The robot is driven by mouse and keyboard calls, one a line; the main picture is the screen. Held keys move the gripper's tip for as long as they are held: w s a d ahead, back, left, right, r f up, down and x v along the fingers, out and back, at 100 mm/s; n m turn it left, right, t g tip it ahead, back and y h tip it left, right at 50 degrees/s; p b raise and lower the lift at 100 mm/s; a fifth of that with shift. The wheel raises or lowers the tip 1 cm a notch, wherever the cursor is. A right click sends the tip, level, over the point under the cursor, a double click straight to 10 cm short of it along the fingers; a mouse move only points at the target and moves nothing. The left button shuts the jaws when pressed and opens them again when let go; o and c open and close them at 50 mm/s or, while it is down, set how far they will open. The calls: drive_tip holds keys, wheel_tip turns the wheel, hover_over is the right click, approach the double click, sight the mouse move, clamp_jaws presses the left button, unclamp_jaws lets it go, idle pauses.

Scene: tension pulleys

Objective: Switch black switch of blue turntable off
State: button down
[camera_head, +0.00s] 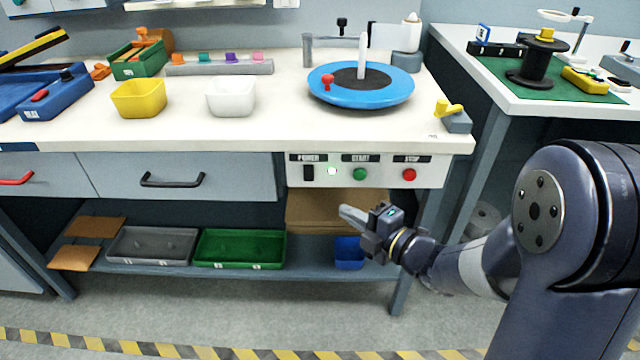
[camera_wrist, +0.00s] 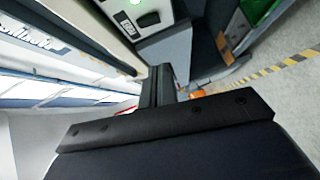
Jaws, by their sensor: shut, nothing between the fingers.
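The blue turntable (camera_head: 335,95) stands on the white worktop with a dark centre and a post. Below it, the front panel (camera_head: 428,179) carries the black switch (camera_head: 308,173) under a POWER label. A lit green lamp (camera_head: 332,171) is just right of the switch. In the wrist view the black switch (camera_wrist: 148,19) shows near the top, close to the lit lamp. I cannot tell which way the switch is pressed. My gripper (camera_head: 345,213) is shut and empty, below and right of the switch, apart from the panel. Its fingers (camera_wrist: 164,85) show in the wrist view.
A green START button (camera_head: 360,174) and red STOP button (camera_head: 409,175) share the panel. A drawer with a black handle (camera_head: 172,181) is to its left. A lower shelf holds a green tray (camera_head: 240,262) and a blue bin (camera_head: 349,254). A yellow lever (camera_head: 449,109) sits at the worktop's right corner.

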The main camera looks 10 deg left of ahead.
idle(0.3)
drive_tip(key=b, duration=0.1)
approach(306, 178)
drive_tip(key=a, duration=0.5)
drive_tip(key=shift+w+f, duration=0.15)
drive_tip(key=shift+w, duration=0.55)
drive_tip(key=shift+w+f, duration=0.2)
drive_tip(key=shift+w, duration=0.55)
